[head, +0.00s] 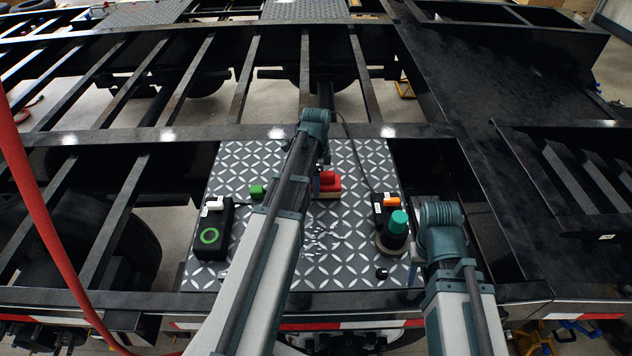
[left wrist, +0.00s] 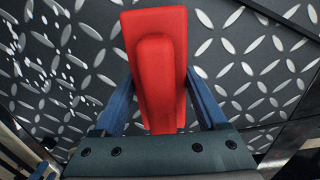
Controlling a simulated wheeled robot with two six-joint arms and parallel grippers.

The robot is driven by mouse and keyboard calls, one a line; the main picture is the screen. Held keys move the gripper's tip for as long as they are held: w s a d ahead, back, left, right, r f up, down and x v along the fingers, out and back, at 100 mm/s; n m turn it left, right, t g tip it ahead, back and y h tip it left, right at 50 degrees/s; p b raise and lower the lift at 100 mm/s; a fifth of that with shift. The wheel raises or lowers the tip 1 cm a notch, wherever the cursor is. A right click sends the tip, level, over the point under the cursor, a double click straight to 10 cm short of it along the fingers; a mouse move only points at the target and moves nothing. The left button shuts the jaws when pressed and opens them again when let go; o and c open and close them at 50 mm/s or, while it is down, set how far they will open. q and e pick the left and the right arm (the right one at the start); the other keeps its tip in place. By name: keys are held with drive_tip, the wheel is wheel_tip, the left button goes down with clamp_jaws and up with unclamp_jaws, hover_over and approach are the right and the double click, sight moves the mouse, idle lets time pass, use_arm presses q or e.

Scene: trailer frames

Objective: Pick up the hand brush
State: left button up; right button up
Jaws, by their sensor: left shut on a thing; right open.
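The hand brush (head: 329,182) is red on top with a pale strip below. It is at the middle of the patterned metal plate (head: 345,240), beside my left arm. In the left wrist view the red brush (left wrist: 158,50) fills the space between the two blue fingers. My left gripper (left wrist: 157,85) is shut on it. I cannot tell whether the brush touches the plate. My left gripper's fingers are mostly hidden by the arm in the head view. My right gripper (head: 414,272) is open at the plate's right edge, its fingers largely hidden by the wrist.
A teal-topped round item (head: 398,223) and a black-and-orange tool (head: 386,203) stand at right. Small white bits (head: 318,238) lie mid-plate. Black frame beams (head: 110,134) surround it.

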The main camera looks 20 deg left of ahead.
use_arm(q)
wheel_tip(320, 180, up, 2)
drive_tip(key=shift+r+p, duration=0.1)
drive_tip(key=shift+p, duration=0.8)
use_arm(e)
wheel_tip(320, 180, up, 2)
drive_tip(key=shift+r, duration=0.1)
use_arm(q)
drive_tip(key=shift+r+p, duration=0.85)
drive_tip(key=shift+p, duration=0.1)
use_arm(e)
drive_tip(key=shift+r, duration=0.9)
use_arm(q)
drive_tip(key=s+d, duration=0.2)
drive_tip(key=s, duration=0.2)
drive_tip(key=s+d, duration=0.2)
drive_tip(key=s, duration=0.3)
drive_tip(key=s+d, duration=0.3)
drive_tip(key=s, duration=0.2)
drive_tip(key=shift+s+d+r+p, duration=0.1)
drive_tip(key=shift+s+r+p, duration=0.1)
drive_tip(key=shift+r+p, duration=0.15)
use_arm(e)
drive_tip(key=shift+r, duration=0.35)
